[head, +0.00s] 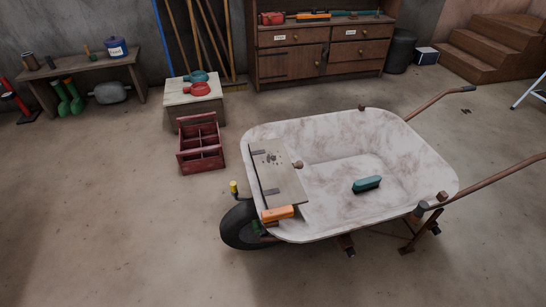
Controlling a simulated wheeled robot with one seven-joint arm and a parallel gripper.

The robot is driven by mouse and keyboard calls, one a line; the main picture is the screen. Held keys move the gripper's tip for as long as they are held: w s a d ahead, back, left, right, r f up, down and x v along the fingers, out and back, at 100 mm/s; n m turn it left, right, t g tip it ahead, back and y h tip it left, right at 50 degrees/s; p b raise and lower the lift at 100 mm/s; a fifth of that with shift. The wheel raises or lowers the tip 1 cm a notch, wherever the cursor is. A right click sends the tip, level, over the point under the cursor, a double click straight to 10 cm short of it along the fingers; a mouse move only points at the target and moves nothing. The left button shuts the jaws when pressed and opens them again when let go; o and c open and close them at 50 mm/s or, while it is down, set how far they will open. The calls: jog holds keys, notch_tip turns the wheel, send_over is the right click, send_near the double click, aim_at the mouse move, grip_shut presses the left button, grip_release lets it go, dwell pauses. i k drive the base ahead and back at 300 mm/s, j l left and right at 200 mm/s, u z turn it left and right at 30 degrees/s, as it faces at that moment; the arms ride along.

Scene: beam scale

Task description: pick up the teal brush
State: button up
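The teal brush (367,183) lies in the white, rust-stained wheelbarrow tray (410,150), right of the tray's middle. It has a teal back and dark bristles below. It looks tilted slightly up to the right and nothing covers it. My gripper is not in the head view.
A board (281,178) with dark brackets lies across the tray's left end, with an orange block (278,213) at its front. Wheelbarrow handles (490,184) reach out to the right. A red divided crate (201,158) and a low box (194,103) stand behind left. Front floor is clear.

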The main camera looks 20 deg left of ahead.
aim_at(363, 185)
jog(key=i+u, duration=0.1)
jog(key=u, duration=0.45)
jog(key=i+l+u, duration=0.95)
jog(key=i+l, duration=0.2)
jog(key=l, duration=0.2)
jog(key=i+l, duration=0.2)
jog(key=l, duration=0.2)
jog(key=i+l, duration=0.2)
jog(key=l, duration=0.2)
jog(key=i+l+u, duration=0.1)
jog(key=l, duration=0.3)
jog(key=i, duration=0.1)
